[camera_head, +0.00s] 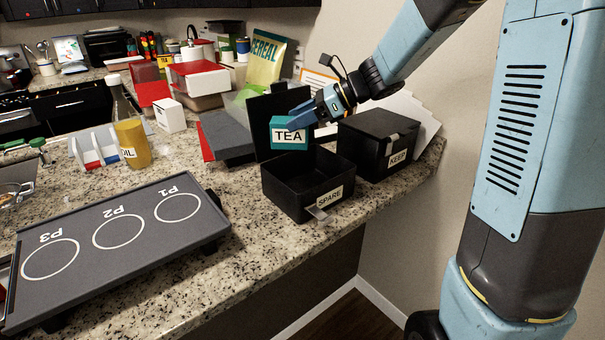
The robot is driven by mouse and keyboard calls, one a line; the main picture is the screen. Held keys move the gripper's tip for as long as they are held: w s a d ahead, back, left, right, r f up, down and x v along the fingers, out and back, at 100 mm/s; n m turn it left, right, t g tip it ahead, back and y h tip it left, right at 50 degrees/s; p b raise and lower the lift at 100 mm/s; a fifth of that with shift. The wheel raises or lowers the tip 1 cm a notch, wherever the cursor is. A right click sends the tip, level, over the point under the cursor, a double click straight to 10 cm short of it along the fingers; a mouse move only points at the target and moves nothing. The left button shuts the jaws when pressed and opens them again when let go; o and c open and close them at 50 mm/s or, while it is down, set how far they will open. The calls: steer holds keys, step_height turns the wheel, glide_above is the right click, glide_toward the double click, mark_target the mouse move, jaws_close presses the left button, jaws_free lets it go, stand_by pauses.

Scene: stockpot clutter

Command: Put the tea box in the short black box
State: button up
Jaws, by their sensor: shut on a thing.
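The tea box (289,139) is a small teal box with a white TEA label. My gripper (303,118) is shut on it and holds it above the back left part of the open short black box (296,205). That box is labelled SPARE, stands near the counter's right edge, and its visible inside is dark and looks empty. The gripper's fingertips are partly hidden by the tea box. A taller black box (366,150) labelled KEEP stands just behind and to the right, with its top closed.
A black upright panel (262,110) stands behind the tea box. A grey tray (115,240) marked P1, P2, P3 lies at the left front. An oil bottle (131,135), a small white box (169,115) and a cereal box (266,58) stand farther back. Bare granite lies between tray and SPARE box.

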step_height(320, 180, down, 14)
steer(key=shift+d+f, duration=0.1)
steer(key=shift+f, duration=0.05)
stand_by(0.4)
steer(key=shift+f, duration=0.1)
steer(key=o, duration=1.1)
steer(key=v, duration=1.2)
steer(key=shift+s+d+r+n+t+h, duration=0.7)
steer(key=shift+s+d+r+n+h, duration=1)
steer(key=shift+s+n, duration=2)
steer(key=shift+s+d+r+n+t+h, duration=0.9)
steer(key=shift+s+r+n+h, duration=1.6)
steer(key=shift+s, duration=1.95)
steer(key=shift+s+d+r+n+t+h, duration=0.5)
steer(key=shift+s+d+r+n+h, duration=1.25)
steer(key=shift+s+n, duration=2.05)
